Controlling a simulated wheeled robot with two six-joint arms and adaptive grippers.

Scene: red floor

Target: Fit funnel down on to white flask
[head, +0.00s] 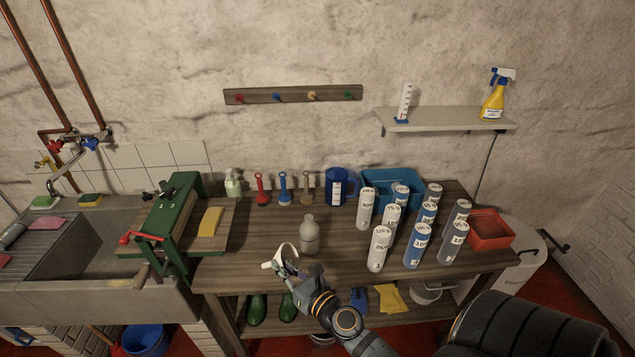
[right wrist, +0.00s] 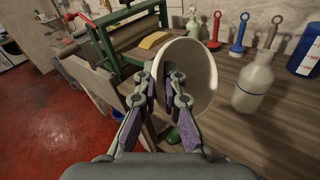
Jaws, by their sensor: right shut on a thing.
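The white funnel (right wrist: 205,72) is held tilted in my right gripper (right wrist: 169,92), its wide mouth facing the wrist camera, with one finger inside the mouth. In the head view my right gripper (head: 285,264) and the funnel (head: 279,252) are over the front edge of the wooden table, left of the flask and apart from it. The white flask (head: 309,238) stands upright on the table, with a narrow neck. In the right wrist view the flask (right wrist: 254,85) stands right of the funnel. The funnel's spout is hard to make out. My left gripper is not in view.
Several white and blue labelled cylinders (head: 380,248) stand right of the flask. A blue jug (head: 337,188), a blue crate (head: 376,178) and red, blue and tan tools stand behind. A green press (head: 168,220) is at the left. The table (head: 262,241) around the flask is clear.

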